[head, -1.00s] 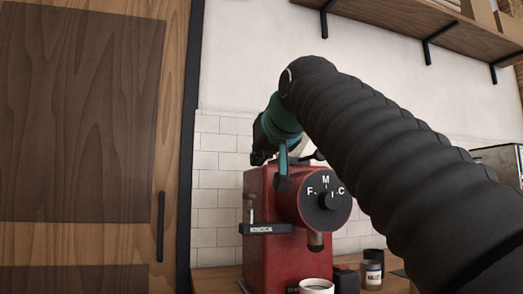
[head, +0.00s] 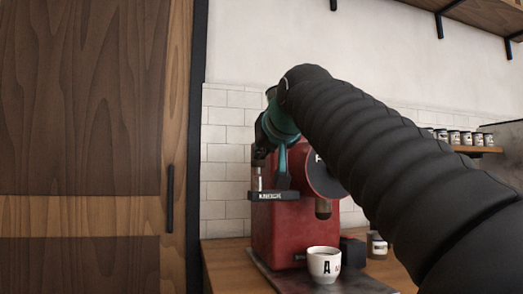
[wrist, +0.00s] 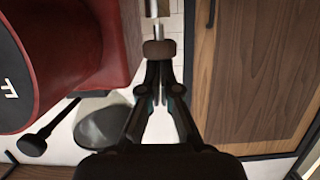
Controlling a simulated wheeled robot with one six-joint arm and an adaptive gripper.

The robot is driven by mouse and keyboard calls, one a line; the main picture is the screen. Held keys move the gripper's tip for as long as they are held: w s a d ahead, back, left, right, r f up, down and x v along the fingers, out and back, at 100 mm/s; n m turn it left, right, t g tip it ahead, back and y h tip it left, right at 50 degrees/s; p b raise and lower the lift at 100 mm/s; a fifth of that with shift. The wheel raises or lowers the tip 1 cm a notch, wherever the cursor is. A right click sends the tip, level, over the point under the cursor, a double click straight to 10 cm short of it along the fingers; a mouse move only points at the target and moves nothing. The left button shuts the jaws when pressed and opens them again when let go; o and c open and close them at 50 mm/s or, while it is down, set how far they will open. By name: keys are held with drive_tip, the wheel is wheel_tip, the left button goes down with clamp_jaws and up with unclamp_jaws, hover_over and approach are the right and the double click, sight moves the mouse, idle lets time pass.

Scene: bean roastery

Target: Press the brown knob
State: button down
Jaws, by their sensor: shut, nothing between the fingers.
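The brown knob (wrist: 159,50) shows in the wrist view as a rounded block on a pale metal shaft. My gripper (wrist: 157,74) has its two dark fingers together right at the knob's near face. The fingertips touch it or nearly do; I cannot tell which. In the head view my gripper (head: 259,153) is at the left side of the red machine (head: 275,230), above the black bar labelled KNOCK (head: 273,195). The knob is too small and covered to make out clearly there. My arm hides much of the machine's round dial (head: 324,178).
A white cup (head: 323,264) marked A stands on the tray under the machine's spout. A small jar (head: 378,246) stands to its right. A tall wooden door (head: 85,110) is on the left, and a shelf (head: 475,150) with several jars is at the right.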

drive_tip(key=shift+f+b, duration=0.4)
drive_tip(key=shift+f, duration=0.55)
drive_tip(key=shift+r+p, duration=0.55)
drive_tip(key=shift+p, duration=0.05)
drive_tip(key=s+d+r+p, duration=0.2)
drive_tip(key=s+r, duration=0.4)
drive_tip(key=s, duration=0.3)
drive_tip(key=shift+d, duration=0.35)
drive_tip(key=shift+s+d, duration=0.1)
drive_tip(key=shift+s, duration=0.1)
